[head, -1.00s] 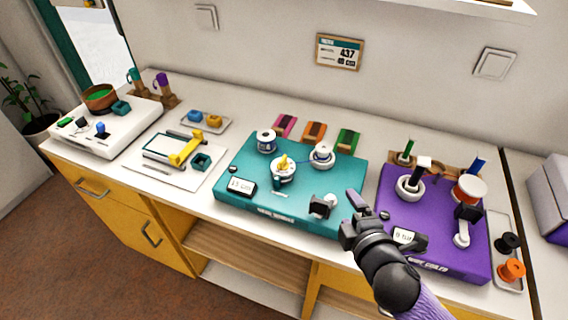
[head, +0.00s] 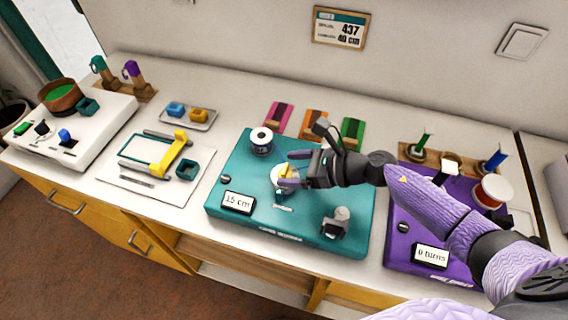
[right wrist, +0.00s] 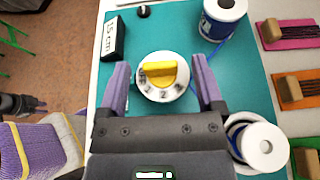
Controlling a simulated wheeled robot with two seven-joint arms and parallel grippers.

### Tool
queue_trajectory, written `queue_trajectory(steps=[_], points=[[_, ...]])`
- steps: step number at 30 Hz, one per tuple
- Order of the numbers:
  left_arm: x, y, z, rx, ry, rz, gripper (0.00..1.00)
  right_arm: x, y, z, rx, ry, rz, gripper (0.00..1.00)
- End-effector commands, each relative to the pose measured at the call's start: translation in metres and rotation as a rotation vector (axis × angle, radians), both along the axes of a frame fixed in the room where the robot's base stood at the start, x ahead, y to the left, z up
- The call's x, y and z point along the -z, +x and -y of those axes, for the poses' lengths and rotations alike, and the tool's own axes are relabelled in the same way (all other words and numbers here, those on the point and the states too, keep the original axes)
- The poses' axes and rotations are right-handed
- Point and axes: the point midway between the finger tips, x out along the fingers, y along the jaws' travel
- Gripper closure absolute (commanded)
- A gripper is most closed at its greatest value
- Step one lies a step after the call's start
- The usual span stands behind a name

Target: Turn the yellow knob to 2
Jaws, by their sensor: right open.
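The yellow knob (right wrist: 160,74) sits on a white numbered dial (right wrist: 165,92) on the teal board (head: 226,172). In the head view the knob (head: 285,171) is partly covered by my right gripper (head: 294,169). My right gripper, also in the right wrist view (right wrist: 163,82), is open, with one finger on each side of the dial and a gap to the knob.
A small display reading 15 cm (head: 238,202) is on the teal board. A blue-and-white spool (head: 262,141) stands behind the dial, and a white spool (right wrist: 262,146) is close to my right finger. The purple board (head: 402,251) lies under my right forearm.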

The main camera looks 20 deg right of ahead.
Motion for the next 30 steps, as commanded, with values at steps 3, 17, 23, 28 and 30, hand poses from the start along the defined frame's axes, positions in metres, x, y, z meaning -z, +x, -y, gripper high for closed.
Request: queue_trajectory(steps=[3, 17, 23, 28, 30], points=[[0.0021, 0.0029, 0.0003, 0.000, -0.001, 0.006, 0.71, 0.0059, 0.0073, -0.0107, 0.002, 0.002, -0.001, 0.15], [0.0021, 0.0101, 0.0006, 0.000, -0.002, 0.019, 0.71, 0.0074, 0.0100, -0.0150, 0.002, 0.002, -0.001, 0.42], [0.0022, 0.0096, 0.0006, 0.001, -0.002, 0.018, 0.71, 0.0074, 0.0099, -0.0149, 0.002, 0.002, -0.001, 0.85], [0.0020, 0.0084, 0.0004, 0.001, -0.002, 0.016, 0.71, 0.0072, 0.0099, -0.0149, 0.003, 0.002, -0.002, 1.00], [0.0012, 0.0082, 0.0004, 0.001, -0.002, 0.016, 0.71, 0.0069, 0.0099, -0.0149, 0.007, 0.003, -0.001, 1.00]])
